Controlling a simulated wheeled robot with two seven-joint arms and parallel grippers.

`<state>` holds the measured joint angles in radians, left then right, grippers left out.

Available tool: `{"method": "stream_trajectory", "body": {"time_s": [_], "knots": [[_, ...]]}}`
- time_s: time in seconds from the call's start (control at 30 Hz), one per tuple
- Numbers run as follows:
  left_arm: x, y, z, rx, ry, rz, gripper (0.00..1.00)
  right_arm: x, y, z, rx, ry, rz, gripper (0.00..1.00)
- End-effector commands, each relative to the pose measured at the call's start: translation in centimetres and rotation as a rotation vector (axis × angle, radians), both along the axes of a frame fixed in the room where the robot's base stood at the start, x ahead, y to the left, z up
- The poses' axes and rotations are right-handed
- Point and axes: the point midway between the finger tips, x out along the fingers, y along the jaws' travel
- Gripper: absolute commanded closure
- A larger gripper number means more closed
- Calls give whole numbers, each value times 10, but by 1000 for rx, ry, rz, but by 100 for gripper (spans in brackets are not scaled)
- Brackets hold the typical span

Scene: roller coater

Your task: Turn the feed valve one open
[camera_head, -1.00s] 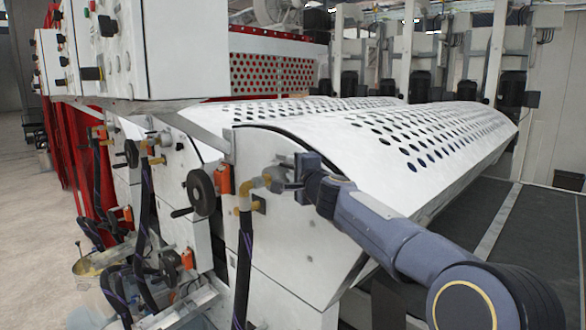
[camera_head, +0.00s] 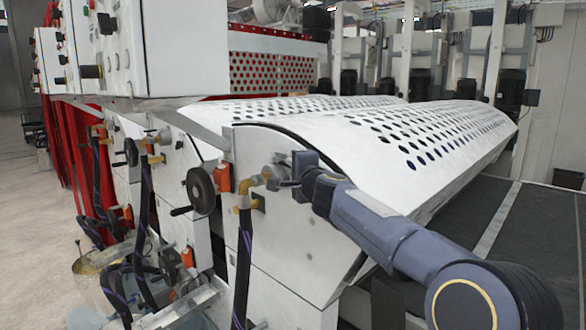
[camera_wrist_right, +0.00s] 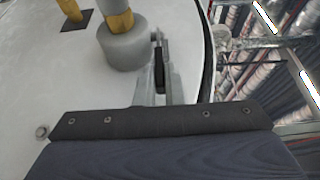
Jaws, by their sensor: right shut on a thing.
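The feed valve is a brass elbow (camera_head: 246,187) on top of a black hose at the front corner of the white machine end panel. In the right wrist view it shows as a brass pipe (camera_wrist_right: 118,20) with a grey cylindrical body (camera_wrist_right: 123,48). My right gripper (camera_head: 273,183) is at the valve's right side, against the panel. In the right wrist view the gripper (camera_wrist_right: 160,72) is shut on a thin dark valve handle (camera_wrist_right: 160,76) beside the grey body. The fingers hide much of the handle. My left gripper is not in view.
A black handwheel (camera_head: 201,190) with an orange block (camera_head: 223,178) sits left of the valve. The white perforated cover (camera_head: 400,140) lies behind my right arm. More hoses (camera_head: 146,190) and valves are at the left. A control box (camera_head: 170,50) overhangs them.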

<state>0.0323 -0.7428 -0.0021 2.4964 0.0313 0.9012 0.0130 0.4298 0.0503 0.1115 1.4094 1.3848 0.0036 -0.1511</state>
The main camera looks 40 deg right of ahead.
Motion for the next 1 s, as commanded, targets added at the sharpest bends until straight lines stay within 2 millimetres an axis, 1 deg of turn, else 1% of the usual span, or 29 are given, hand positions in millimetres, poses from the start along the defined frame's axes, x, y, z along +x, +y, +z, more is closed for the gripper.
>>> {"method": "stream_trajectory", "body": {"time_s": [0.2, 0.37, 0.57, 0.8, 1.0], "knots": [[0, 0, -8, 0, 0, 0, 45, 3, 12, -2, 0, 2, -100, 100], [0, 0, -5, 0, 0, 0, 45, 6, 23, -1, 1, 3, -226, 100], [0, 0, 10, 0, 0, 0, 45, 13, 38, 2, 0, 4, -414, 100], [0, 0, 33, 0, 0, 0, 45, 23, 53, 3, -2, 4, -639, 100], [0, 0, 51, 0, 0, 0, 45, 32, 61, 3, -2, 2, -804, 100]]}}
